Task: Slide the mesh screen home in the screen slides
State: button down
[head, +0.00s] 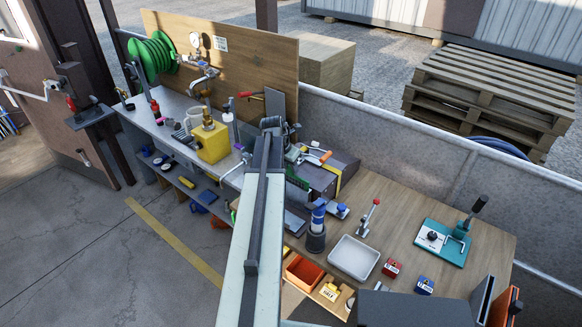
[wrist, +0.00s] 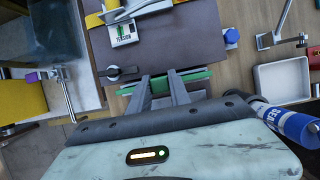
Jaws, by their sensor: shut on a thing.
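In the wrist view my gripper (wrist: 160,79) has its two fingers on a narrow green strip (wrist: 200,78). The strip looks like the near edge of the mesh screen. It lies along the front edge of a dark grey box (wrist: 160,45), and the mesh itself is not visible. A green piece (head: 297,182) also shows in the head view, beside my arm at the front of the dark box (head: 322,178). My arm hides the fingertips there. The screen slides cannot be made out, so how far in the screen sits cannot be told.
A blue bottle (wrist: 290,122) stands close on the right. A white tray (head: 354,257) and a teal toggle clamp (head: 446,240) are on the bench to the right. A yellow block (head: 213,142) is to the left.

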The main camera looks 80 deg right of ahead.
jog(key=shift+f+b, duration=2)
jog(key=shift+f, duration=0.15)
jog(key=c, duration=1.1)
grip_release()
jog(key=shift+r, duration=0.15)
jog(key=p+v, duration=0.7)
jog(key=v, duration=0.1)
jog(key=shift+p, duration=0.4)
